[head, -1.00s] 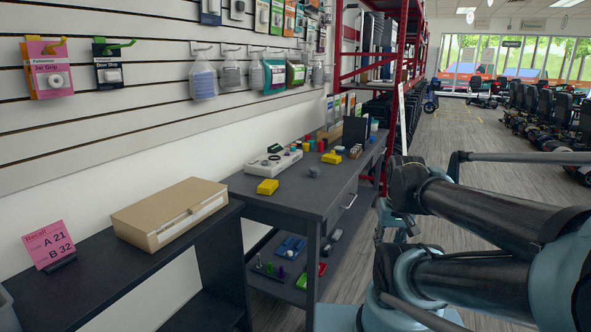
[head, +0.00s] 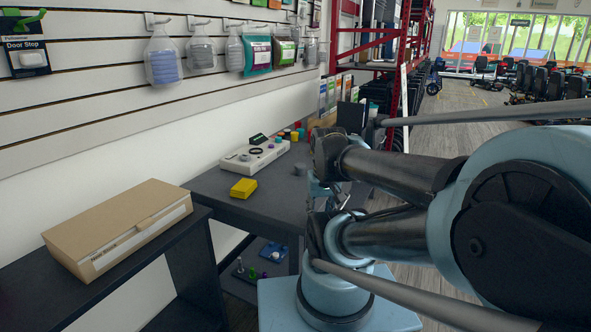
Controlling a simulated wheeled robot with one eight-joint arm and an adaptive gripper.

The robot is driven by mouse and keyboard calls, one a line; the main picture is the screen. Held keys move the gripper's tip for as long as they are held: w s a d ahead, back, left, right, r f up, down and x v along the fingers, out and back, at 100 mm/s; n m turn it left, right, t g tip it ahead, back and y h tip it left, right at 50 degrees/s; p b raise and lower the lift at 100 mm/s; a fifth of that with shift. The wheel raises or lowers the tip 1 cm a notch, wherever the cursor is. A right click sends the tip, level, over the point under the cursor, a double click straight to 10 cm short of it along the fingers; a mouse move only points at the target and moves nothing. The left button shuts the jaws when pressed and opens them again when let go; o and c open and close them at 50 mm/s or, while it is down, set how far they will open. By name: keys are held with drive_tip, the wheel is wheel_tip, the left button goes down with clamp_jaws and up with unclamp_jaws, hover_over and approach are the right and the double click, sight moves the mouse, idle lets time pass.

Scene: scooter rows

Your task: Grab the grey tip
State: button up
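A small grey piece (head: 300,169), which may be the grey tip, sits on the dark workbench (head: 262,208) in the head view. It is too small to make out in detail. My arm reaches in from the right, and its dark and light-blue links cover the right part of the bench. My gripper is mostly hidden behind these links. Only thin light-blue parts near the arm's far end (head: 318,190) show, just right of the grey piece and apart from it in the picture. I cannot see its fingers clearly.
A yellow block (head: 243,188) and a pale device with knobs (head: 254,156) stand on the bench. A cardboard box (head: 118,228) lies on the dark shelf at left. Small coloured items (head: 272,251) lie below the bench. Goods hang on the slatted wall.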

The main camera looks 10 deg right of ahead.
drive_tip(key=shift+o, duration=0.8)
drive_tip(key=o, duration=0.5)
drive_tip(key=shift+s+r, duration=0.2)
drive_tip(key=shift+r, duration=0.5)
wheel_tip(320, 180, up, 15)
drive_tip(key=m+g, duration=0.2)
drive_tip(key=m, duration=1.5)
hover_over(300, 165)
wheel_tip(300, 165, down, 11)
drive_tip(key=shift+a+f, duration=0.1)
drive_tip(key=shift+f, duration=2.65)
